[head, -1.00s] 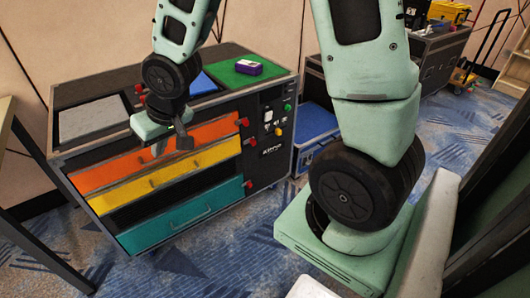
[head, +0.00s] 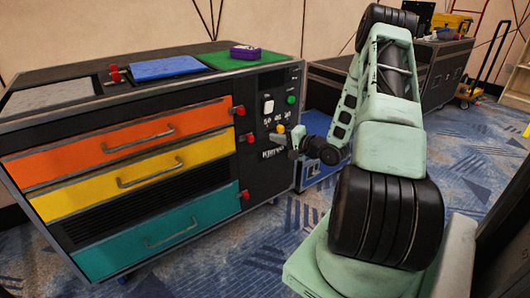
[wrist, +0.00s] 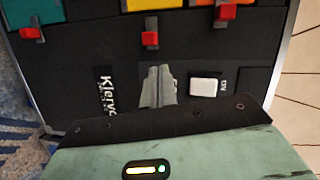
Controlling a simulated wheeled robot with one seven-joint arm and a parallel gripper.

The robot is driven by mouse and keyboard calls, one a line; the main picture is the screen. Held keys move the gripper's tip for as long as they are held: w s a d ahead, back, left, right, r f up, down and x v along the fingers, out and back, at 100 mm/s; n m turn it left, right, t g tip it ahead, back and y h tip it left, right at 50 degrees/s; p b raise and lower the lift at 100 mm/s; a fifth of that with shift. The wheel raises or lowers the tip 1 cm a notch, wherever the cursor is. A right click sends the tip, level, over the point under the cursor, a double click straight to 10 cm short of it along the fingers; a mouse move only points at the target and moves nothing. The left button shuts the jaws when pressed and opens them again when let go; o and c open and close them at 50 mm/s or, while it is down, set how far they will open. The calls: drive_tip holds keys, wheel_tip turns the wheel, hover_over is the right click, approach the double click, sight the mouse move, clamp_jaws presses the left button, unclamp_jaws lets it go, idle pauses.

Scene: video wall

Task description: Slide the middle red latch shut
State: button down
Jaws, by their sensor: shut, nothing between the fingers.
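The middle red latch (head: 250,138) is beside the yellow drawer (head: 165,160) on the cabinet's black front. In the wrist view this latch (wrist: 150,39) sits off the yellow drawer's edge, with bare track between them. The upper latch (head: 239,110) and lower latch (head: 245,195) sit closer to their drawers' edges. My gripper (head: 291,142) is at the panel's right side, to the right of the middle latch. In the wrist view my gripper's fingers (wrist: 158,85) are together and empty, pointing toward the middle latch, with a gap before it.
The orange drawer (head: 120,140) and teal drawer (head: 155,235) look closed. A purple box (head: 245,52) lies on the green top.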

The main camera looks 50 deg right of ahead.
sight(248, 139)
drive_tip(key=s+d+f+m+t+b, duration=0.1)
drive_tip(key=s+d+f+m, duration=0.1)
drive_tip(key=s+d+f, duration=0.1)
drive_tip(key=shift+s+d+t+h, duration=0.3)
drive_tip(key=shift+s+d+h, duration=0.1)
drive_tip(key=shift+s, duration=0.25)
drive_tip(key=w+b, duration=0.4)
drive_tip(key=w, duration=0.6)
drive_tip(key=shift+f+b, duration=0.2)
drive_tip(key=shift+b, duration=0.15)
drive_tip(key=a, duration=0.2)
drive_tip(key=w+a+b, duration=0.1)
drive_tip(key=a, duration=0.1)
drive_tip(key=shift+r+b, duration=0.2)
drive_tip(key=shift+b, duration=0.1)
drive_tip(key=shift+a, duration=0.1)
